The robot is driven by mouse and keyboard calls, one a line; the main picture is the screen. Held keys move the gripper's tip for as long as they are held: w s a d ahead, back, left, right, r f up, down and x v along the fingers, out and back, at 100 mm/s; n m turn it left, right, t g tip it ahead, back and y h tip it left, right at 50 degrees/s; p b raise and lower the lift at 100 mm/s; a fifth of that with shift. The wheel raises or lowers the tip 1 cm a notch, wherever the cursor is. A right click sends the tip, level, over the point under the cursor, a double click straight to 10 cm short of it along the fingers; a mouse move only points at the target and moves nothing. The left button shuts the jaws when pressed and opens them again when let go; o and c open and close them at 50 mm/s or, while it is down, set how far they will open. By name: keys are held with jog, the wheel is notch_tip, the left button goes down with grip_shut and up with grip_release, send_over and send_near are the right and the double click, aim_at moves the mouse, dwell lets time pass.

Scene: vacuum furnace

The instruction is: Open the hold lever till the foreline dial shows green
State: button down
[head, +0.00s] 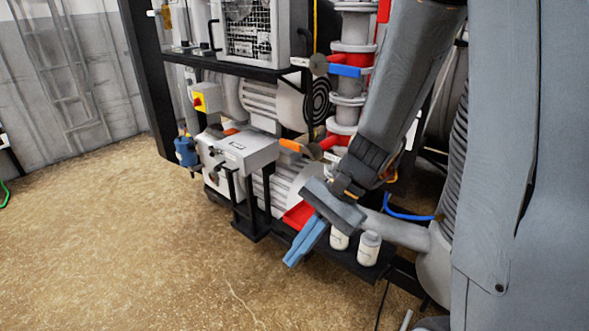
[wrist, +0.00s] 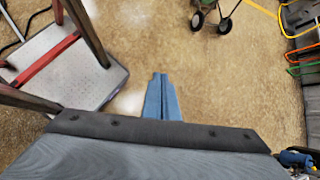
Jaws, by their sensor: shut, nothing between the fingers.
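My gripper (head: 291,262) is shut and empty, its blue fingers pointing down over the floor in front of the pump stand. In the wrist view its fingers (wrist: 160,98) lie together over bare floor. A blue lever (head: 345,71) sticks out to the right from a grey round hub beside the vertical flanged pipe. An orange lever (head: 290,146) points left from a lower hub. Both are above my gripper and apart from it. I cannot tell which one is the hold lever. No foreline dial can be made out in either view.
A grey box (head: 237,152) on a black stand is left of my arm. White bottles (head: 369,248) stand close behind my gripper. A yellow switch with a red knob (head: 199,102) is farther left. The wrist view shows a wheeled cart (wrist: 213,15). Floor at left is clear.

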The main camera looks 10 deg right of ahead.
aim_at(297, 148)
jog(key=w+f+m+t+y+b, duration=0.25)
jog(key=w+m+b, duration=0.2)
jog(key=w, duration=0.35)
jog(key=w+f+m+t+y+b, duration=0.2)
jog(key=w+m+t+y+b, duration=0.25)
jog(key=w, duration=0.45)
jog(key=w+d+f+m+t+h+b, duration=0.2)
jog(key=w+d+m+t+b, duration=0.5)
jog(key=w+d+m+t, duration=0.2)
jog(key=w+d+t, duration=0.2)
jog(key=w+d, duration=0.2)
jog(key=d, duration=0.1)
jog(key=shift+w+d+f+t+h+b, duration=0.3)
jog(key=shift+w+d+t+b, duration=0.1)
jog(key=shift+a, duration=0.1)
jog(key=w+a+r, duration=0.5)
jog(key=w+r, duration=0.1)
jog(key=w, duration=0.1)
jog(key=shift+w+a+r, duration=0.25)
jog(key=shift+w+a, duration=0.1)
jog(key=shift+w, duration=0.05)
